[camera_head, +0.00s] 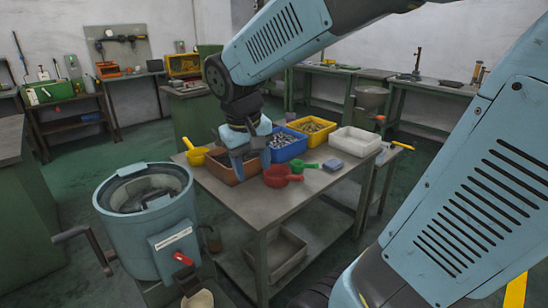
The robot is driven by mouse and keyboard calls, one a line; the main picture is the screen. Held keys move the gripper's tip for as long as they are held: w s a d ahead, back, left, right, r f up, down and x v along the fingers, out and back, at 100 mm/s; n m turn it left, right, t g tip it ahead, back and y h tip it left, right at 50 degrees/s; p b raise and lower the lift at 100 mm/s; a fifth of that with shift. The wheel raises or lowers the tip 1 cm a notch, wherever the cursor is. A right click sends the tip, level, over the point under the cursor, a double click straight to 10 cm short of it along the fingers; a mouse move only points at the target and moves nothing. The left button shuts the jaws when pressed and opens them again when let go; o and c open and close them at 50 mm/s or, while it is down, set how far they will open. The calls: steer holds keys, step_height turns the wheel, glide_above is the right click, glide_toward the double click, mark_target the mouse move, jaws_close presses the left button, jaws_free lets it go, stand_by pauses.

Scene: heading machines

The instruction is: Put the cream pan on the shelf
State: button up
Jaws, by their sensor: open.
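A cream, rounded piece (197,299) is cut off by the bottom edge, below the blue drum; it may be the cream pan, but I cannot tell its full shape. The table (262,215) has a lower shelf (318,236) with a greyish-beige tray (280,252) on it. My gripper (252,163) is open and points down over the brown bin (224,173) at the table's back left. I see nothing held in it. It is well apart from the cream piece. The gripper hides part of the bin.
A yellow scoop (195,153), red scoop (277,177), green scoop (305,165), blue bin (287,145), yellow bin (311,129) and white tray (355,141) crowd the tabletop. A blue drum machine (150,225) stands left. The tabletop's front is clear.

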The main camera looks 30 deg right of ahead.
steer(key=s+d+r+t+y, duration=0.1)
steer(key=s+r+t+y, duration=0.1)
steer(key=s, duration=0.5)
step_height(320, 180, up, 3)
steer(key=shift+s+d+f+m+t, duration=0.15)
steer(key=shift+s+d+m+t, duration=0.15)
steer(key=shift+t, duration=0.6)
steer(key=shift+w, duration=0.1)
steer(key=shift+c, duration=0.5)
